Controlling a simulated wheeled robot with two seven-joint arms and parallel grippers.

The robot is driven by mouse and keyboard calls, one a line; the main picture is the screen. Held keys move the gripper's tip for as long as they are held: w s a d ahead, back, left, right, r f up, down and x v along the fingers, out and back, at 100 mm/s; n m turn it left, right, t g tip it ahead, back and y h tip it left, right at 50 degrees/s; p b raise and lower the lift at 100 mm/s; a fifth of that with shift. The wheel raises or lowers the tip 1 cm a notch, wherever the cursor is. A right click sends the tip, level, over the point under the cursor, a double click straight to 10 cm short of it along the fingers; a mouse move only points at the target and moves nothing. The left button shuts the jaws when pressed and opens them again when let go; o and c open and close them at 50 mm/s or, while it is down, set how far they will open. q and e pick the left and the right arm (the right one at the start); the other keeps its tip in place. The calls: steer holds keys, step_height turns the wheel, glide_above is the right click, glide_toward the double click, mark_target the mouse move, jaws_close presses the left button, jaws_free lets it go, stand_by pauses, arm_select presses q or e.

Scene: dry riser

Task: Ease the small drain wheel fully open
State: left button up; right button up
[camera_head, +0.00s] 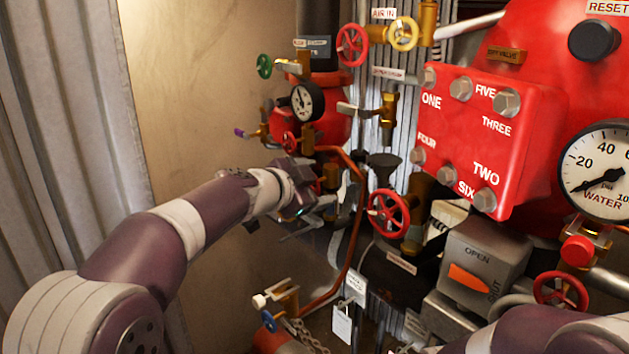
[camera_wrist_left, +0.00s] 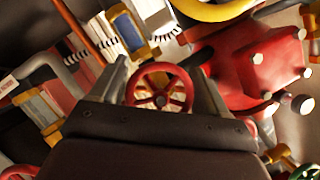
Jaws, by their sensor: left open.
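My left gripper (camera_head: 312,212) is in the middle of the head view, in front of the red pipework; its fingers are partly lost among the fittings there. In the left wrist view the gripper (camera_wrist_left: 160,88) is open, with one finger on each side of a small red spoked wheel (camera_wrist_left: 160,86). I cannot tell whether the fingers touch its rim. In the head view a red handwheel (camera_head: 388,213) stands to the right of the gripper, above a small tag too blurred to read. I cannot tell if it is the same wheel. My right gripper is out of view.
A red bolted box (camera_head: 483,135) and a pressure gauge (camera_head: 598,172) stand to the right. A grey OPEN/SHUT box (camera_head: 484,258) is below. Another gauge (camera_head: 307,101) and a green wheel (camera_head: 264,66) are above the gripper. A copper pipe (camera_head: 352,262) runs close beside it.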

arm_select(q)
steer(key=c, duration=0.7)
steer(key=n+g+b, duration=0.1)
steer(key=n+g, duration=0.1)
steer(key=n, duration=0.1)
steer(key=shift+f+h+b, duration=0.15)
steer(key=shift+h+b, duration=0.2)
steer(key=shift+h, duration=0.05)
steer(key=shift+s+d+n+g+h+b, duration=0.1)
steer(key=shift+n+g+h+b, duration=0.35)
steer(key=shift+n, duration=0.35)
steer(key=shift+r, duration=0.2)
steer(key=o, duration=0.7)
steer(key=shift+s, duration=0.1)
